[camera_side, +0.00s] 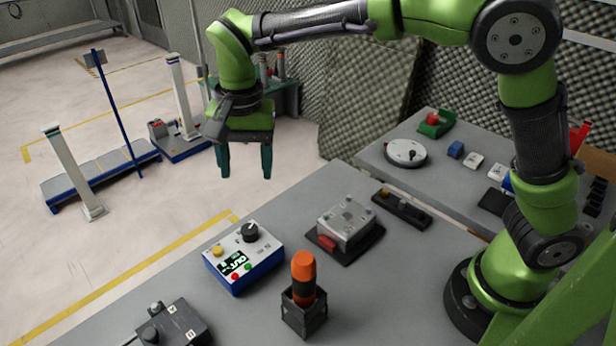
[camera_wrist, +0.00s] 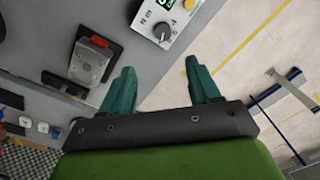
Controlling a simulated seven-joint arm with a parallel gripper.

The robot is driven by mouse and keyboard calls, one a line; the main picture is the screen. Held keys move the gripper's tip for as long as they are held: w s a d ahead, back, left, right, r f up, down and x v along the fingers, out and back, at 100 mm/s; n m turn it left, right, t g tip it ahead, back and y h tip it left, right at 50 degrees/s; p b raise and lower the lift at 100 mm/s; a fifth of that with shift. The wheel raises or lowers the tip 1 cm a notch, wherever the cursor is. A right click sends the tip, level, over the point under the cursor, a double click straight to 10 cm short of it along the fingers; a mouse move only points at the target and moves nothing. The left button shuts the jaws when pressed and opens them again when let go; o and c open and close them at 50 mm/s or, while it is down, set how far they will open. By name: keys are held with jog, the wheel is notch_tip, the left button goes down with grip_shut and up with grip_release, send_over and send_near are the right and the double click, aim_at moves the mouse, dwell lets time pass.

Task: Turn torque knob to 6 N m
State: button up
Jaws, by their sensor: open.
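The torque knob (camera_side: 250,232) is a black dial on top of a white-and-blue control box (camera_side: 240,282) near the table's far edge. The box has a small lit display, a yellow button and small red and green buttons. The display's reading is too small to make out. In the wrist view the knob (camera_wrist: 162,32) shows at the top, beyond the fingertips. My gripper (camera_side: 245,176) has two teal fingers, open and empty, pointing down. It is well above the box and apart from it. In the wrist view my gripper (camera_wrist: 163,80) has clear space between its fingers.
An orange-and-black handle (camera_side: 303,272) stands upright in a dark holder, right of the box. A metal block with a red tab (camera_side: 346,222) sits behind it. A dark grey box (camera_side: 172,325) is at front left. A second table (camera_side: 440,165) holds a white dial and small parts.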

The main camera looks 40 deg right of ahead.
aim_at(249, 229)
jog(key=f+m, duration=0.1)
jog(key=f, duration=0.4)
jog(key=f+m, duration=0.1)
jog(key=f, duration=0.4)
jog(key=w+a+f+m, duration=0.1)
jog(key=f, duration=0.3)
jog(key=shift+f+m, duration=0.4)
jog(key=c, duration=1)
jog(key=shift+c, duration=0.2)
